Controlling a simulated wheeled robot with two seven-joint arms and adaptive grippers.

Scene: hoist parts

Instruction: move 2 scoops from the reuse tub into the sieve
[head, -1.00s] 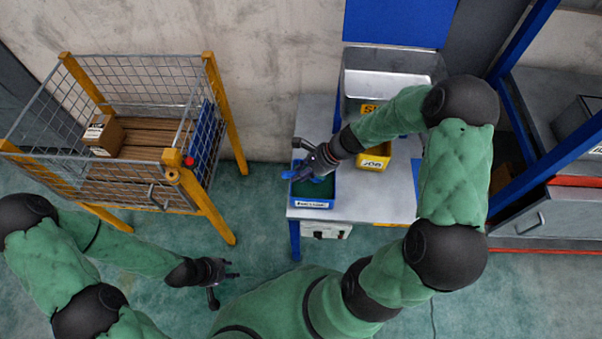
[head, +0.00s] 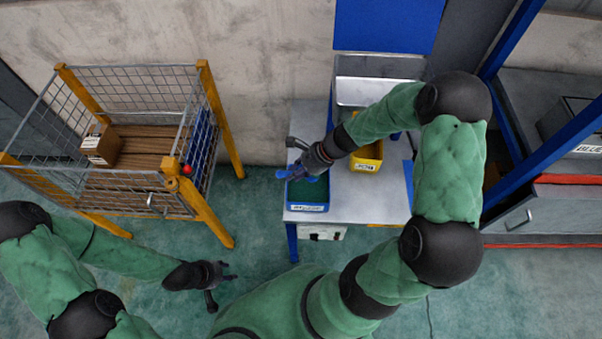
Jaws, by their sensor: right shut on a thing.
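A blue tub (head: 308,207) with a white label and dark green contents stands at the front left of the grey table. The label is too small to read. My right gripper (head: 300,166) is over the tub's back part, shut on a blue scoop (head: 283,174). The scoop's visible end is at the tub's left edge; its load cannot be made out. A yellow tub (head: 366,164) stands behind and to the right, partly under my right arm. I cannot identify the sieve. My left gripper (head: 224,278) is open and empty over the floor.
A metal tray (head: 365,92) stands at the back of the table (head: 350,204), partly behind my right arm. A wire cage (head: 135,78) with yellow posts, holding a cardboard box (head: 101,145), stands left. Blue posts and a drawer unit (head: 515,222) are at right.

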